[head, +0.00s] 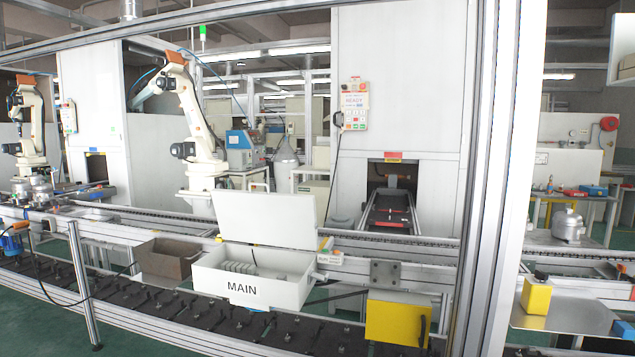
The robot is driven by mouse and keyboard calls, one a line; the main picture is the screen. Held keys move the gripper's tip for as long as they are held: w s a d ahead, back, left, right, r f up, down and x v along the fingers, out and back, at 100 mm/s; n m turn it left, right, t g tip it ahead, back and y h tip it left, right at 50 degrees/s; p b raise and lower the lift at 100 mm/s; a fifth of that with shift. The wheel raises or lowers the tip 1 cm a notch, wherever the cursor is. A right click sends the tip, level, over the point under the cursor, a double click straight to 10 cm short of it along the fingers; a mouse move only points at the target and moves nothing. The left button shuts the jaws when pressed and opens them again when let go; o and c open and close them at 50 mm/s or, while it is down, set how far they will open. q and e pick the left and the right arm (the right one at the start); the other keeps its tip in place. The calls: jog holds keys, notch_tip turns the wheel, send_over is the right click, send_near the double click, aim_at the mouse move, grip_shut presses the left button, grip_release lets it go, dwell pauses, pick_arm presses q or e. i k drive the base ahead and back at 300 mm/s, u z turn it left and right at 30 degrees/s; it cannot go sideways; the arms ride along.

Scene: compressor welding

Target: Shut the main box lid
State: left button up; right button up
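The white main box (280,296) is mounted at the front of the conveyor, left of centre in the head view, with "MAIN" on its front wall. Its white lid (264,220) stands open and nearly upright at the back edge, so the inside shows. Several pale parts and a dark thin item lie inside the box. Neither of my grippers is in view.
A brown open box (168,262) sits left of the main box. Small cartons (327,252) stand close to its right. A yellow box (394,322) hangs farther right. A metal upright (490,180) crosses the right side. The conveyor rail (130,228) runs behind.

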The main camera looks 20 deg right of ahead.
aim_at(267, 218)
jog(key=z, duration=0.85)
jog(key=i, duration=0.9)
jog(key=z, duration=0.55)
